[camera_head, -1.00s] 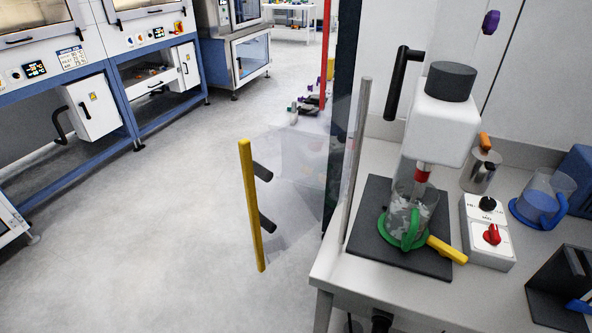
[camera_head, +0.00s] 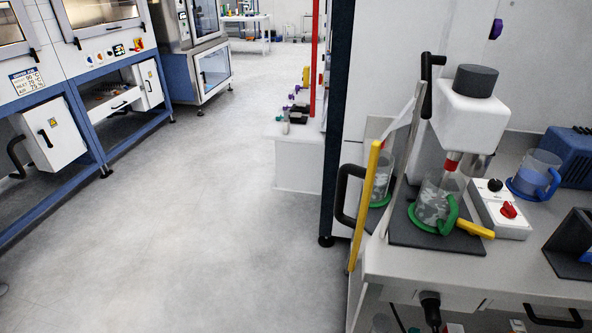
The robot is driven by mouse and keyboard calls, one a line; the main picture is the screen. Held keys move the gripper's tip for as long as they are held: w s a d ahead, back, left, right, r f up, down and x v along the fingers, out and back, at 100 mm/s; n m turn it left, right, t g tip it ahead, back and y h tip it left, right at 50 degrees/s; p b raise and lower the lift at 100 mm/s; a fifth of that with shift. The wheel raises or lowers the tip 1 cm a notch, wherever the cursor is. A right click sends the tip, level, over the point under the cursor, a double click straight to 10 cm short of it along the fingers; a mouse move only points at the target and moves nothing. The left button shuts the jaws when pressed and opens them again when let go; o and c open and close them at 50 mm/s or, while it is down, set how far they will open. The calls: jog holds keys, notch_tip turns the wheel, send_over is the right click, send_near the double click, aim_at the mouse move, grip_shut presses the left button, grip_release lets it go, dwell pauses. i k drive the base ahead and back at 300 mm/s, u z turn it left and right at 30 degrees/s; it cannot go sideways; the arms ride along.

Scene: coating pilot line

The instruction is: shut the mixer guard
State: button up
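The mixer (camera_head: 470,122) stands on the bench with a white head, dark grey cap and red shaft coupling. Under it, a clear beaker (camera_head: 434,208) with a green base and handle sits on a dark plate (camera_head: 405,230). The mixer guard is a clear panel with a yellow edge strip (camera_head: 364,208) and a black bar handle (camera_head: 341,196). It hangs open to the left of a grey post (camera_head: 403,150), seen nearly edge-on, and reaches past the bench's left edge. A beaker shape shows in the panel, possibly a reflection. My gripper is not in view.
A yellow-handled tool (camera_head: 474,229) lies beside the beaker. A switch box (camera_head: 508,220) with a red knob and a blue-handled jug (camera_head: 537,178) stand to the right. A dark cabinet edge (camera_head: 338,110) rises behind the guard. The floor (camera_head: 200,230) to the left is clear.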

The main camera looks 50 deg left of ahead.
aim_at(381, 176)
jog(key=u, duration=1.35)
